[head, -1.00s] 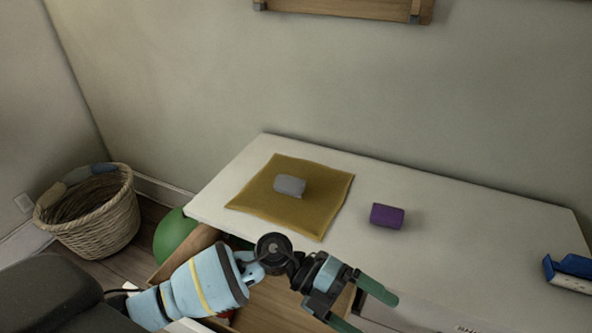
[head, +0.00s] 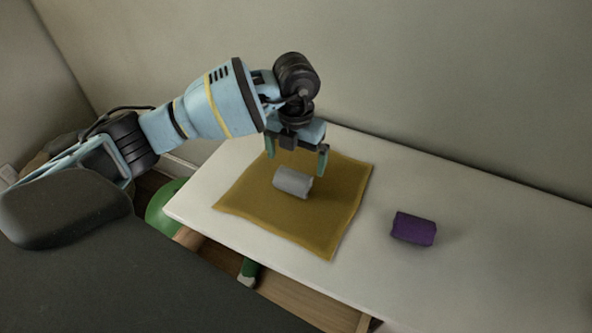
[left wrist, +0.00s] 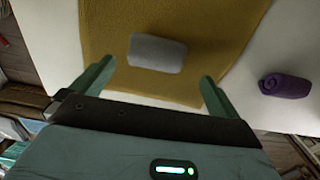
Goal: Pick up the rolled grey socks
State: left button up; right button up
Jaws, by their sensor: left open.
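The rolled grey socks (head: 293,182) lie on a mustard-yellow cloth (head: 245,205) on the white table. My left gripper (head: 296,160) is open and empty, pointing down above the cloth, close to the socks. In the left wrist view the grey socks (left wrist: 157,53) lie ahead of the two spread green fingers (left wrist: 150,82), roughly between their lines and not touching them. My right gripper is not in view.
A purple roll (head: 413,229) lies on the white table (head: 470,265) to the right of the cloth; the table around it is bare. A green ball (head: 163,208) is on the floor at the left.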

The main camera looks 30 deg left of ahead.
aim_at(292, 175)
pick_arm(q)
jog(key=shift+s, duration=0.2)
jog(key=shift+d+f, duration=0.1)
jog(key=shift+f, duration=1.2)
jog(key=shift+s+a+f, duration=0.1)
jog(key=shift+a+f, duration=0.1)
jog(key=shift+f, duration=1.1)
jog(key=shift+s+a+f, duration=0.1)
jog(key=shift+a+f, duration=0.1)
jog(key=shift+f, duration=1.1)
jog(key=c, duration=1)
jog(key=shift+r, duration=0.15)
